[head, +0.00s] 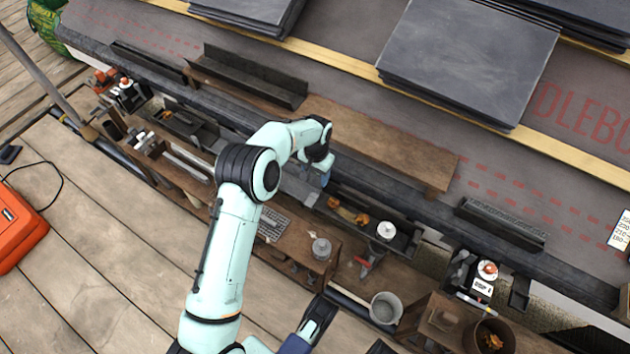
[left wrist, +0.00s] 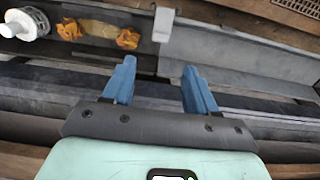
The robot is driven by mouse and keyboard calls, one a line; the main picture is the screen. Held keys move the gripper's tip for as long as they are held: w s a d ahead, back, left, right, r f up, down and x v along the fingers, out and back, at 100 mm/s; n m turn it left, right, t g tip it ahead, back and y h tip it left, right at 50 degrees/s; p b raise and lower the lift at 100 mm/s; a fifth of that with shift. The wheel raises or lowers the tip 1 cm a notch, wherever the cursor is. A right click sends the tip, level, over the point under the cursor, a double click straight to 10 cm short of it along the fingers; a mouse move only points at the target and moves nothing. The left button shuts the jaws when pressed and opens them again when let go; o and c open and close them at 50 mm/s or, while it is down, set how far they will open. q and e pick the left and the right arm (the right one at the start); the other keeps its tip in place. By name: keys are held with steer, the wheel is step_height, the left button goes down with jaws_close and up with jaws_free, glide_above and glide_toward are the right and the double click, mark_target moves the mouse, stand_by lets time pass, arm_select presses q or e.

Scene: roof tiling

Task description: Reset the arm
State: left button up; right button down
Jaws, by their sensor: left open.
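My left arm rises from the bottom of the head view, bends at a dark elbow and reaches down over the workbench strip. My left gripper (head: 325,178) is partly hidden behind its wrist there. In the left wrist view my left gripper (left wrist: 160,85) shows two blue fingers spread apart with nothing between them. The fingertips point toward a grey metal trough (left wrist: 220,75).
Orange clumps (left wrist: 100,34) and a white round part (left wrist: 27,24) lie in a trough. Dark slates (head: 465,60) are stacked on the roof. A brown board (head: 380,140), a grey pot (head: 385,307) and a brown bucket (head: 490,337) stand near the bench. Plank decking (head: 100,240) is mostly clear.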

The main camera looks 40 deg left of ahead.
arm_select(q)
steer(key=shift+r, duration=0.35)
arm_select(e)
steer(key=shift+w+r, duration=0.15)
steer(key=shift+w, duration=0.05)
arm_select(q)
steer(key=s+d+n+h+p, duration=0.1)
steer(key=s+d+h+p, duration=0.1)
steer(key=s+d+p, duration=0.85)
steer(key=s+d+n+h+p, duration=0.1)
steer(key=s+d+h+p, duration=0.1)
steer(key=s+d+p, duration=0.9)
steer(key=s+r+p, duration=0.2)
steer(key=s+r, duration=0.5)
steer(key=s, duration=0.5)
steer(key=shift+s+d+r+n+g, duration=0.2)
steer(key=shift+d+r+n+g, duration=0.2)
arm_select(e)
steer(key=s+a+r+g, duration=0.1)
steer(key=s+a+r, duration=0.1)
steer(key=r, duration=1.1)
steer(key=s+a+r+n+g+y, duration=0.1)
steer(key=a+r, duration=0.3)
steer(key=r, duration=0.9)
steer(key=shift+s+a+y, duration=0.15)
steer(key=shift+s+y, duration=0.15)
steer(key=shift+s, duration=0.55)
steer(key=shift+r, duration=0.1)
